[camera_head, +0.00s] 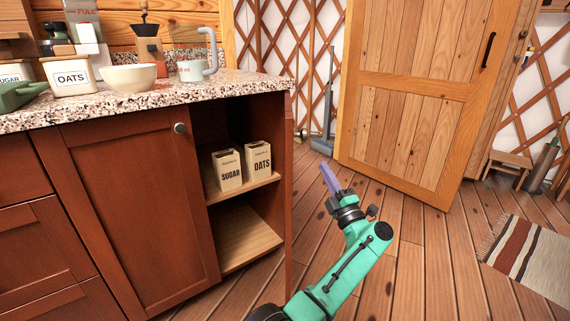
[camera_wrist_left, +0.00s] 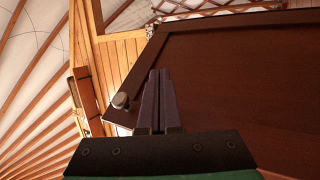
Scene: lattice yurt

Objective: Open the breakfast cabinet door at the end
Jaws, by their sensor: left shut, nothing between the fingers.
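The end door (camera_head: 289,200) of the red-brown breakfast cabinet stands swung open and shows nearly edge-on, right of the open compartment. In the left wrist view a dark red-brown panel (camera_wrist_left: 235,80) with a round knob (camera_wrist_left: 121,101) fills the right side; it looks like this door's outer face. My left gripper (camera_head: 329,178) is to the right of the door, its purple fingers shut and empty. In the wrist view the fingers (camera_wrist_left: 159,100) overlap the panel, right of the knob; I cannot tell whether they touch it. My right gripper is not in view.
The neighbouring cabinet door (camera_head: 135,210) is closed. Jars and a bowl (camera_head: 128,77) stand on the speckled counter (camera_head: 180,92).

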